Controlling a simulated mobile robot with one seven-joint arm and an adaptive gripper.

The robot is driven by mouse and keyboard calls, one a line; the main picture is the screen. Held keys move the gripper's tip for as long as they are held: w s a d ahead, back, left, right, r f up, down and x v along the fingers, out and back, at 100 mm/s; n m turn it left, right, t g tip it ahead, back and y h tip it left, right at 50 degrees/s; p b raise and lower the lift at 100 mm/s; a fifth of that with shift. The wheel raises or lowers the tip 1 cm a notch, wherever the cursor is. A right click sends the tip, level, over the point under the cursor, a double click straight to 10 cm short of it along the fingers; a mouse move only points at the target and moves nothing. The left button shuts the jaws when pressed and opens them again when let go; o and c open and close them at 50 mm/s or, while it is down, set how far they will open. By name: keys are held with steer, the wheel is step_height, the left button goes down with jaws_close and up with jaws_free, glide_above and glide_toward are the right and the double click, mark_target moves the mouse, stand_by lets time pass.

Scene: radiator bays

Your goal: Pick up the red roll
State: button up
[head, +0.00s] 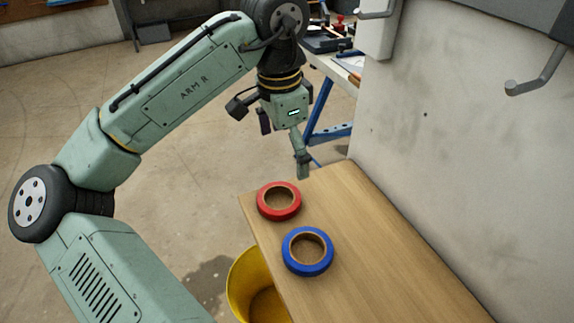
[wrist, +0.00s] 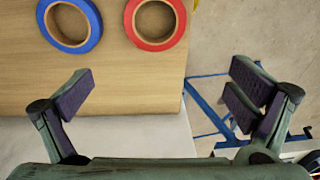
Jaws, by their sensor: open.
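The red roll (head: 279,214) is a flat ring of tape lying on the wooden shelf near its far left corner. The blue roll (head: 308,269) lies nearer, a little apart from it. In the wrist view the red roll (wrist: 155,47) is at the top middle, ahead of the fingers, with the blue roll (wrist: 69,47) to its left. My gripper (head: 302,177) is above the shelf's far end, beyond the red roll and apart from it. Its fingers (wrist: 165,87) are spread wide with nothing between them.
The wooden shelf (head: 385,265) runs along a grey wall (head: 430,130) with metal hooks (head: 535,75). A yellow bucket (head: 240,285) stands below its left edge. A workbench with blue legs (head: 325,110) holding tools is behind. The shelf's near part is clear.

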steer(key=g, duration=0.1)
glide_toward(279, 203)
steer(key=shift+s+d+f+y, duration=0.2)
steer(key=shift+s+d+y, duration=0.2)
steer(key=shift+d, duration=0.1)
steer(key=shift+w+a+f+p, duration=0.15)
steer(key=shift+f+p, duration=0.25)
steer(key=shift+f, duration=1.1)
steer(key=shift+w+f+p, duration=0.15)
steer(key=shift+f+p, duration=0.25)
steer(key=shift+f, duration=1.15)
steer(key=shift+c, duration=0.4)
steer(key=c, duration=1.1)
steer(key=shift+r, duration=0.1)
steer(key=shift+r, duration=0.5)
step_height(279, 203, up, 2)
steer(key=shift+r+b, duration=0.1)
steer(key=shift+b, duration=0.35)
steer(key=s, duration=0.5)
steer(key=s+a+r+b, duration=0.1)
steer(key=s, duration=0.4)
steer(key=s+b, duration=0.1)
steer(key=s, duration=0.5)
steer(key=shift+a+r, duration=0.25)
steer(key=shift+r, duration=0.1)
